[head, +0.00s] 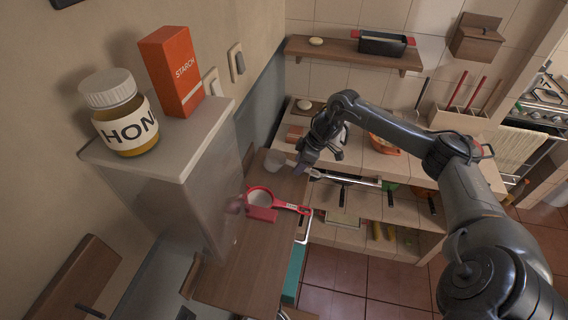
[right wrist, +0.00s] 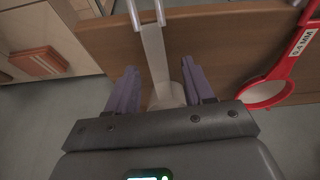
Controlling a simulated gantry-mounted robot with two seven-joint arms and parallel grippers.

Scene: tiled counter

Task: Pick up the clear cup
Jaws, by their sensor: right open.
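A pale translucent cup (head: 274,160), which I take as the clear cup, stands on the wooden counter (head: 262,255) near its far end. My right gripper (head: 302,168) is just to the right of it, fingers pointing down. In the right wrist view, the open purple fingers (right wrist: 160,88) have a pale translucent piece (right wrist: 155,55) between them, running up to two whitish prongs. I cannot tell whether this is part of the cup or whether the fingers touch it. My left gripper is not in view.
A red strainer (head: 260,198) lies on the wooden counter closer to me; it also shows in the right wrist view (right wrist: 265,92). A honey jar (head: 125,115) and a starch box (head: 172,72) stand on a tall cabinet at left. The tiled counter (head: 370,160) is behind.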

